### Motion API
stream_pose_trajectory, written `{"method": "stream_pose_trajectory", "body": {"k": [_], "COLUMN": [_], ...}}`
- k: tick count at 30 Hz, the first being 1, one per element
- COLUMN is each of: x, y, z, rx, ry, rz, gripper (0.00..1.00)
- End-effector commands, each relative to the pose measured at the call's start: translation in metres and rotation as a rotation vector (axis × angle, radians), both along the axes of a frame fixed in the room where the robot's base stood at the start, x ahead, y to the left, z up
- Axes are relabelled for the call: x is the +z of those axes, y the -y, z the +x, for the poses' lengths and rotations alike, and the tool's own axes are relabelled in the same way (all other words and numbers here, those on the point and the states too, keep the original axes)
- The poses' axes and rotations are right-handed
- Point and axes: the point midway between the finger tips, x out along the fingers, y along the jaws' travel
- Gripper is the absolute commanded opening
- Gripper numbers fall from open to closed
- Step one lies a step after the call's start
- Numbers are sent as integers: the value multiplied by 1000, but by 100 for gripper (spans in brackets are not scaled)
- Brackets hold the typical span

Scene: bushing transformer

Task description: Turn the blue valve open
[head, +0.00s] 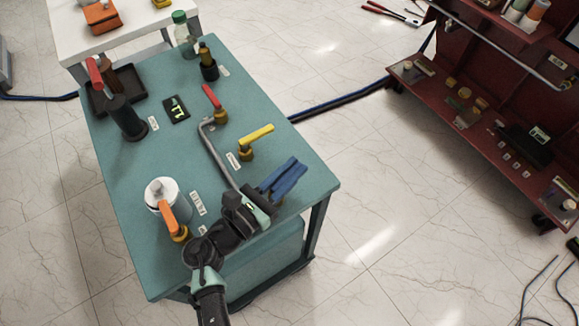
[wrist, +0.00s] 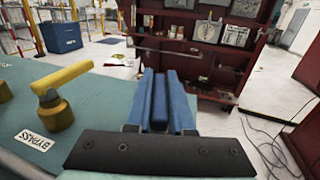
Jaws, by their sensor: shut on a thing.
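The blue valve's handle (wrist: 159,105) is in the middle of the wrist view, between the two blue-looking fingers of my gripper (wrist: 160,100). My gripper is shut on the handle. In the head view my gripper (head: 283,178) is at the right front corner of the teal table, and its fingers and the handle look like parallel blue bars pointing up and right. The handle lies lengthwise along the fingers. The valve's body is mostly hidden by my gripper and wrist.
A yellow-handled valve (head: 256,138) labelled BYPASS stands close behind my gripper, with a red-handled valve (head: 214,102) beyond. An orange-handled valve (head: 170,220) and white canister (head: 160,190) are to the left. A grey pipe (head: 215,150) runs along the teal table (head: 130,190). A red shelf (head: 480,120) stands right.

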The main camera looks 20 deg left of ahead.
Motion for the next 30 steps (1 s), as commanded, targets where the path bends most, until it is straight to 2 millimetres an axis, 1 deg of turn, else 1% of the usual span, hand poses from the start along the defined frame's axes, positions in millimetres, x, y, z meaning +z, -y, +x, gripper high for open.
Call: {"method": "stream_pose_trajectory", "body": {"k": [11, 12, 14, 15, 17, 26, 29, 30], "x": [0, 0, 0, 0, 0, 0, -1, -1], "y": [0, 0, 0, 0, 0, -1, -5, -7], "z": [0, 0, 0, 0, 0, -1, -9, -14], "rx": [-5, -5, -5, -5, -5, -4, -3, -2], "ry": [1, 1, 1, 1, 1, 0, 0, -1], "rz": [0, 0, 0, 0, 0, 0, 0, 0], "gripper": [0, 23, 33, 41, 50, 50, 50, 50]}}
